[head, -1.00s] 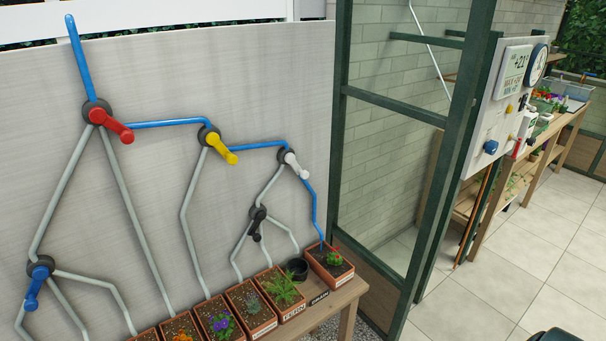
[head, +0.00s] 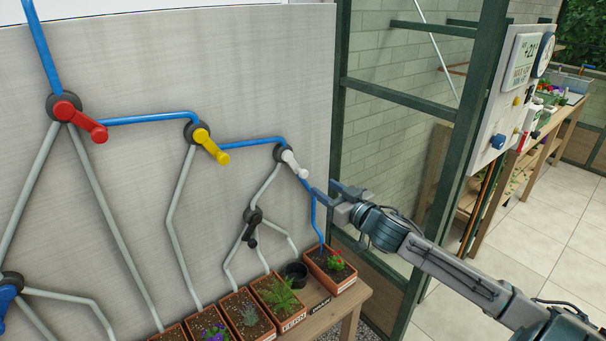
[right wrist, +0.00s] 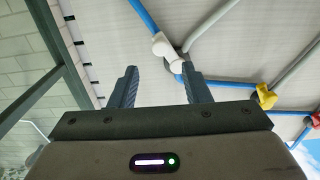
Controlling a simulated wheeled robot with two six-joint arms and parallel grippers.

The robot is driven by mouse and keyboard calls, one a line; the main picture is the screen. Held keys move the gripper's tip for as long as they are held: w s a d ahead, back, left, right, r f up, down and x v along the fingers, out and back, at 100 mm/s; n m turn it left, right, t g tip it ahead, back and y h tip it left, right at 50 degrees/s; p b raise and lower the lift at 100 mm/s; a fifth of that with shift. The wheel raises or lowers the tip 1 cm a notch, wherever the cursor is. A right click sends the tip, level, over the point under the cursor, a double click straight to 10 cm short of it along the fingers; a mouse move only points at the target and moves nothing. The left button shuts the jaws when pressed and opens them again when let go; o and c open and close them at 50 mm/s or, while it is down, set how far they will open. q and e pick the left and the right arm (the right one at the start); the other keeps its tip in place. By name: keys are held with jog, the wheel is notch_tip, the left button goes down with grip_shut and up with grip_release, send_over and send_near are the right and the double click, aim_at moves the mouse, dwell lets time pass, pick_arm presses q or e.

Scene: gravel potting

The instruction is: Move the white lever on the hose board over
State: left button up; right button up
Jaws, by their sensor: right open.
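The white lever (head: 293,162) sits on a dark round hub on the hose board (head: 240,60) and points down and to the right. Blue hose runs into its hub from the left and on down to the right. My right gripper (head: 325,190) is open and empty, just below and right of the lever's tip, apart from it in the head view. In the right wrist view the white lever (right wrist: 165,46) shows beyond the fingertips of my right gripper (right wrist: 160,78), nearer the right finger. My left gripper is not in view.
A red lever (head: 82,120), a yellow lever (head: 211,146), a black lever (head: 252,232) and a blue lever (head: 8,292) are on the same board. Planters, one a red-flowered planter (head: 331,268), stand on a wooden bench below. A green metal frame (head: 455,180) stands at right.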

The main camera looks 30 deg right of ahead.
aim_at(306, 175)
jog(key=shift+w+a+p, duration=0.2)
jog(key=shift+w+p, duration=0.05)
jog(key=shift+w, duration=2.3)
jog(key=shift+w+a+p, duration=0.2)
jog(key=shift+w, duration=2.35)
